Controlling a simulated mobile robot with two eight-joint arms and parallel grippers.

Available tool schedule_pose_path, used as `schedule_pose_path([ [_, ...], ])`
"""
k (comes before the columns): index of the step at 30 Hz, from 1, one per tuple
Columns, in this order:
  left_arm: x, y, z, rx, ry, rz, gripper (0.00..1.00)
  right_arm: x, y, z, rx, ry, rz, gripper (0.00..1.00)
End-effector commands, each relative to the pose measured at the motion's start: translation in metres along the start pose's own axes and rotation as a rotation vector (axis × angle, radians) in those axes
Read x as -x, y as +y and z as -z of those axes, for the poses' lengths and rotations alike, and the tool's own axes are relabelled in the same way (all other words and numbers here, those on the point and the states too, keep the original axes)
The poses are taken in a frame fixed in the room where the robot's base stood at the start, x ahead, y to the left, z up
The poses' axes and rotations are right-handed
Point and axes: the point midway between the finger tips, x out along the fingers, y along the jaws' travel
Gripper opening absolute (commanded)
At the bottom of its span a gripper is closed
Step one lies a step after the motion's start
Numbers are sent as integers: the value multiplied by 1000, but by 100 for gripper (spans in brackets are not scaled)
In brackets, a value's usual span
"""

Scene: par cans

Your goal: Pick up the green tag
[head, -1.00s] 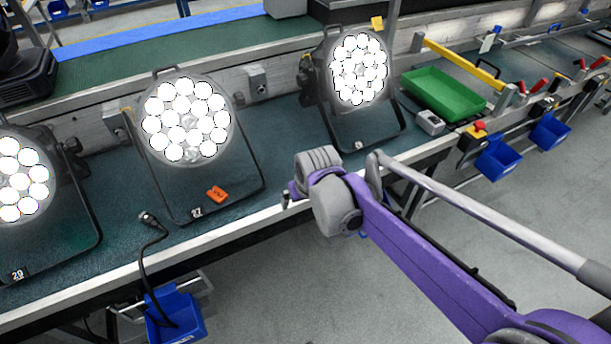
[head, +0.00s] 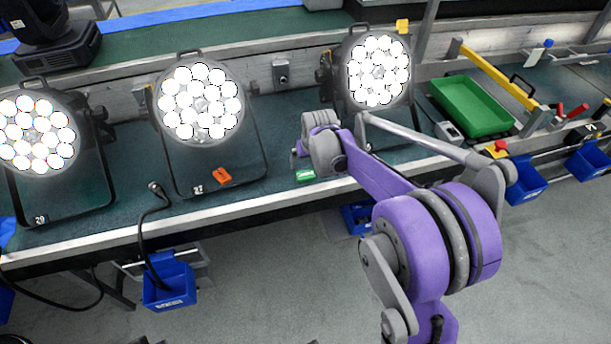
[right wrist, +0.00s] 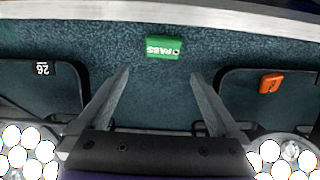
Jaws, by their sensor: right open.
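The green tag (head: 305,175) lies flat on the dark green bench mat near its front edge, just below my right gripper (head: 296,157) in the head view. In the right wrist view the green tag (right wrist: 163,47) reads "PASS", upside down, and has a small hole at one end. The two fingers of my right gripper (right wrist: 160,75) are apart and empty. The tag shows between and beyond their tips, with nothing covering it there. How high the fingers are above the mat is hard to tell. My left gripper is not in view.
An orange tag (head: 222,176) lies at a lamp's base to the left. Lit lamps, including the middle one (head: 201,103) and the right one (head: 378,72), stand on the bench. A green tray (head: 472,107) is at the right. A black cable (head: 143,235) hangs over the front edge.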

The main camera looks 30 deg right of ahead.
Motion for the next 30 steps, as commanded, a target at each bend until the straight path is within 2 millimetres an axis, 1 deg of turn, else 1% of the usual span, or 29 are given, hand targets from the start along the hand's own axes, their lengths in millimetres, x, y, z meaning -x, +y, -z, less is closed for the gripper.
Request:
schedule_pose_path([
  [1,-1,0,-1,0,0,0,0,-9,0,0,0,0,0,100],
  [3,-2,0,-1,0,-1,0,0,-16,0,0,0,0,0,100],
  [8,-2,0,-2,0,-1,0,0,-26,-1,-2,1,0,0,100],
  [14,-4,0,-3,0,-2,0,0,-54,-5,-14,2,0,0,100],
  [18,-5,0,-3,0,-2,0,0,-70,-5,-13,1,0,0,100],
  [21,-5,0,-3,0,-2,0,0,-74,-5,-14,1,0,0,100],
  [26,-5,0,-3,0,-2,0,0,-74,-5,-14,1,0,0,100],
  [27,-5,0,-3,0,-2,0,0,-74,-5,-14,1,0,0,98],
  [29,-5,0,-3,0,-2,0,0,-74,-5,-14,1,0,0,87],
  [30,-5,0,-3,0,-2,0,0,-74,-5,-14,1,0,0,80],
])
